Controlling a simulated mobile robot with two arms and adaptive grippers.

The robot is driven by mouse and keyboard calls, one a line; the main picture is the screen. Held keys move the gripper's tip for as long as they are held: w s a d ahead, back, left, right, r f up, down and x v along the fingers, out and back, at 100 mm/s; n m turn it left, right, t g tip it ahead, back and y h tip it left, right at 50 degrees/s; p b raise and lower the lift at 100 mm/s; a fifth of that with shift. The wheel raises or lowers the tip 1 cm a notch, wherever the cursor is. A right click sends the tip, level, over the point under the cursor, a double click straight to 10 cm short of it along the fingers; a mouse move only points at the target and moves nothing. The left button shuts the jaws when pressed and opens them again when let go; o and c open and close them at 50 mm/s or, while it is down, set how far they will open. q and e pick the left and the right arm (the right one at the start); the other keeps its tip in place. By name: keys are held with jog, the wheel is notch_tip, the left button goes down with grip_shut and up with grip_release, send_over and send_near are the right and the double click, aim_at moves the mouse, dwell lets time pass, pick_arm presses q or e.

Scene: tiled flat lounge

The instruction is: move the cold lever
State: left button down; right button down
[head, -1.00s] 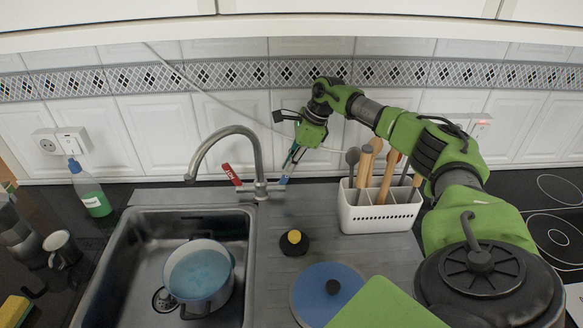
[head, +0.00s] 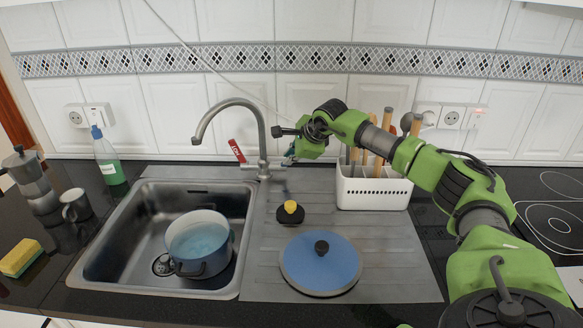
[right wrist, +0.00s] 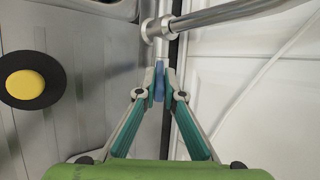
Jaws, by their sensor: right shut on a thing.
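The cold lever is the blue handle (right wrist: 158,82) on the tap; in the right wrist view it lies between my right gripper's fingertips. My right gripper (head: 289,157) is shut on it, just right of the tap's base. In the head view the gripper mostly hides the lever. The metal tap (head: 263,150) stands behind the sink, its spout curving left over the basin. The red lever (head: 236,150) sticks out on the tap's left side. My left gripper is not in view.
The sink (head: 130,270) holds a pot of bluish water (head: 203,268). A black stopper with a yellow knob (head: 290,212), a blue lid (head: 325,280) and a white utensil holder (head: 370,195) stand on the drainboard. A soap bottle (head: 108,160) is at the left.

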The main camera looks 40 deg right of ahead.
jog(key=shift+s+a+f+b, duration=0.1)
jog(key=shift+f+b, duration=0.25)
jog(key=shift+b, duration=0.05)
jog(key=shift+s+t+b, duration=0.1)
jog(key=shift+t+b, duration=0.2)
jog(key=shift+a+h, duration=0.15)
jog(key=shift+h, duration=0.15)
jog(key=shift+s+r+t+b, duration=0.1)
jog(key=shift+t+b, duration=0.2)
jog(key=shift+b, duration=0.1)
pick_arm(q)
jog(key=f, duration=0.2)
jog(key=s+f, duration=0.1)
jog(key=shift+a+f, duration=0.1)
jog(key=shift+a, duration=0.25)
pick_arm(e)
jog(key=c, duration=2.1)
grip_release()
jog(key=shift+c, duration=0.2)
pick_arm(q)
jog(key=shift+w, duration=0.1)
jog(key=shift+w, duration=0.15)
